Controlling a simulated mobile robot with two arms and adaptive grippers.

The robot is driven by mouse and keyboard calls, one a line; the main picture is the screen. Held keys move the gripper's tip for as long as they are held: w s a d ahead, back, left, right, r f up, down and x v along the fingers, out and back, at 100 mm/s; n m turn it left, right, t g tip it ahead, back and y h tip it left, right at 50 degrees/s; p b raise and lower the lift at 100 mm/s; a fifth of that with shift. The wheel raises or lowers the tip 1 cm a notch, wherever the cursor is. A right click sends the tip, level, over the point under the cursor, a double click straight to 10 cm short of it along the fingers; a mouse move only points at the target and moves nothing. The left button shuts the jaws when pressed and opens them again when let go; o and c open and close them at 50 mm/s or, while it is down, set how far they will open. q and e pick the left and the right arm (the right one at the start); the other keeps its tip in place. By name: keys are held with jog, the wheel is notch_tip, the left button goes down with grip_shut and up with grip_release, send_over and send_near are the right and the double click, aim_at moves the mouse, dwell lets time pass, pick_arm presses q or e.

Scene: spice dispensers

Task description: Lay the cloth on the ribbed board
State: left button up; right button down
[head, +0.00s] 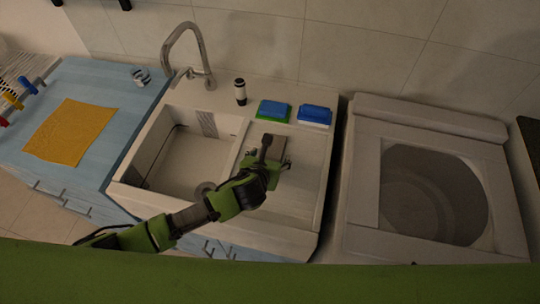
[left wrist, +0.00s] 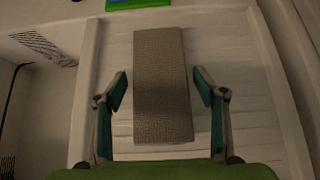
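A grey-brown, woven-looking strip (head: 266,143), which looks like the folded cloth, is at the ribbed board (head: 300,185) right of the sink basin. In the left wrist view the cloth (left wrist: 160,65) lies lengthwise over the pale ribbed board (left wrist: 225,45). My left gripper (head: 267,160) is over the board. In the left wrist view its fingers (left wrist: 161,90) are apart, one on each side of the cloth, with a visible gap on both sides. Whether the cloth rests fully flat is hard to tell. My right gripper is not in view.
An orange sheet (head: 70,132) lies on the blue counter.

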pick_arm(q)
jog(key=shift+r, duration=0.15)
jog(key=v, duration=1.2)
jog(key=shift+b, duration=0.4)
dwell(0.8)
